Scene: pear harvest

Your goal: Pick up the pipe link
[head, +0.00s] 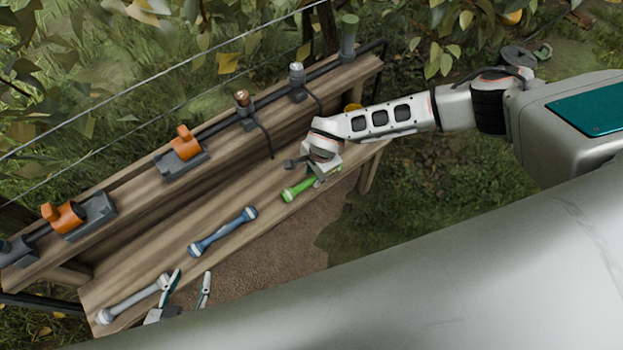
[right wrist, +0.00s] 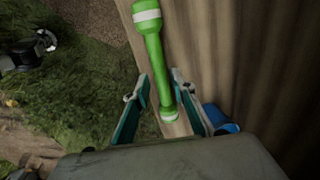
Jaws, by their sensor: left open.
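Three dumbbell-shaped pipe links lie on the lower wooden shelf: a grey link (head: 133,299) at the left, a blue link (head: 223,231) in the middle and a green link (head: 298,189) at the right. My left gripper (head: 193,274) is open at the shelf's front edge; one finger is close by the grey link's right end, and I cannot tell if they touch. In the right wrist view the green link (right wrist: 157,55) runs between the right gripper's spread fingers (right wrist: 160,76).
The upper plank (head: 218,93) carries a dark pipe with orange-handled fittings (head: 185,143), (head: 62,216) and several upright stubs. Wires (head: 150,83) and leafy branches (head: 450,40) are behind. A blue piece (right wrist: 220,118) is beside the right finger in the right wrist view.

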